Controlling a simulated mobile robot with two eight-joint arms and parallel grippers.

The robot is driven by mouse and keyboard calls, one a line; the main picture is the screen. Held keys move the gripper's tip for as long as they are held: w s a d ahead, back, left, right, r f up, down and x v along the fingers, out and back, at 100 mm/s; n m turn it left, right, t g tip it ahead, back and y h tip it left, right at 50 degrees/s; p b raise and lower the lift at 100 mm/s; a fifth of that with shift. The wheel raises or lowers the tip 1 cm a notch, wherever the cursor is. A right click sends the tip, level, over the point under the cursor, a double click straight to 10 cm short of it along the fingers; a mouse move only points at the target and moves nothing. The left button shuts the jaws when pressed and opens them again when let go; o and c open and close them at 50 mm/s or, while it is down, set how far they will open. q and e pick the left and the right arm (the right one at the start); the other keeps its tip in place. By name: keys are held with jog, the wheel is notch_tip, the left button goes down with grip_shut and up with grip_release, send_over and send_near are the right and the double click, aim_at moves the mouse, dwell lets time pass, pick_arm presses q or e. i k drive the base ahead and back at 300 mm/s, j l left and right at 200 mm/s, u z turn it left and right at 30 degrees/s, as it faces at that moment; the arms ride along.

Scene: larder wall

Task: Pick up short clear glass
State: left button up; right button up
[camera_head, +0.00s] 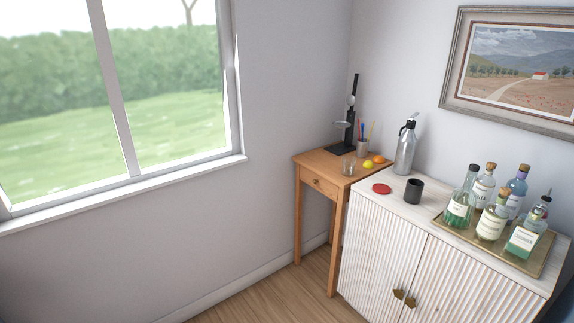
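A short clear glass (348,168) stands upright near the front of the small wooden table (312,164) in the corner. It looks empty. A yellow fruit (368,164) sits just to its right, apart from it or nearly so. Neither of my grippers shows in the head view.
Behind the glass stand a black upright device (350,125) and a pen cup (362,148); an orange fruit (379,159) lies nearby. The white cabinet (440,270) adjoins on the right, bearing a steel bottle (405,148), red disc (381,188), dark cup (414,191) and bottle tray (462,236). Floor in front is clear.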

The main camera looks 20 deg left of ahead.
aim_at(348, 163)
jog(key=u, duration=0.2)
jog(key=i+j+z, duration=0.15)
jog(key=i, duration=0.3)
jog(key=i+j+z, duration=0.1)
jog(key=i, duration=0.35)
jog(key=i+j+z, duration=0.15)
jog(key=i, duration=0.3)
jog(key=i+j+z, duration=0.15)
jog(key=i+j, duration=0.35)
jog(key=i, duration=0.3)
jog(key=i+j+z, duration=0.15)
jog(key=i, duration=0.3)
